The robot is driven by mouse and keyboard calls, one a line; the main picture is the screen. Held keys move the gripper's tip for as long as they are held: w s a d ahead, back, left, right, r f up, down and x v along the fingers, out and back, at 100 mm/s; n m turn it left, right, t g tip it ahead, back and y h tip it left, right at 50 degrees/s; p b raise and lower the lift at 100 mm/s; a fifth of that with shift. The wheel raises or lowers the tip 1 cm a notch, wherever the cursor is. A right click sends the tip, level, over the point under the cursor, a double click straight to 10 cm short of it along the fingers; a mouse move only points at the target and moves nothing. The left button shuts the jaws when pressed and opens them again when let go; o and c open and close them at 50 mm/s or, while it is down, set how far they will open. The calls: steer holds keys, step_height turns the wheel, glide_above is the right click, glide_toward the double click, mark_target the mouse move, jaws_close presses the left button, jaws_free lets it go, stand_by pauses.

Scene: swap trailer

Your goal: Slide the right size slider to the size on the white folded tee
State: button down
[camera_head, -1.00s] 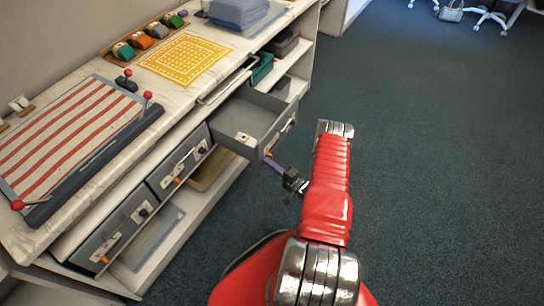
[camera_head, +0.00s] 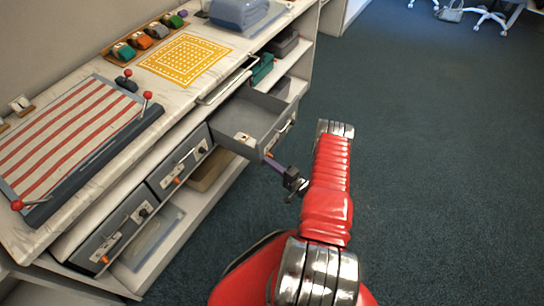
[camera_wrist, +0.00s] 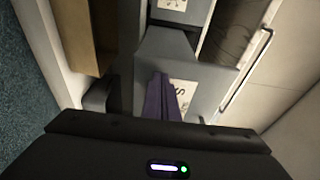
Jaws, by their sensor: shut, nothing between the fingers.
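Three grey drawers are set under the counter. The right drawer (camera_head: 225,133) is pulled open, and its front carries a light plate and an orange slider knob (camera_head: 269,154). The middle drawer (camera_head: 180,165) and left drawer (camera_head: 115,235) are shut, with similar orange knobs. My gripper (camera_head: 269,159) is shut and empty, its purple fingertips close to the right drawer's knob; contact cannot be told. In the wrist view the purple fingers (camera_wrist: 162,96) lie before a white plate (camera_wrist: 184,97) marked with an S and partly hide it. I cannot make out a white folded tee.
A striped board (camera_head: 75,140) with red-knobbed levers, a yellow patterned mat (camera_head: 185,60) and a blue folded stack (camera_head: 238,13) lie on the counter. Open shelves with a teal box (camera_head: 262,68) are below. The carpet (camera_head: 430,170) at right is clear.

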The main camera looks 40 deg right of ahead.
steer(key=shift+w+d, duration=0.3)
steer(key=shift+d, duration=0.5)
steer(key=shift+w+d, duration=0.25)
steer(key=shift+d, duration=0.55)
steer(key=shift+a, duration=0.1)
steer(key=shift+s+a, duration=0.25)
steer(key=shift+a, duration=0.35)
steer(key=s+d, duration=0.3)
steer(key=s, duration=0.6)
steer(key=shift+s+d, duration=0.2)
stand_by(0.3)
stand_by(0.5)
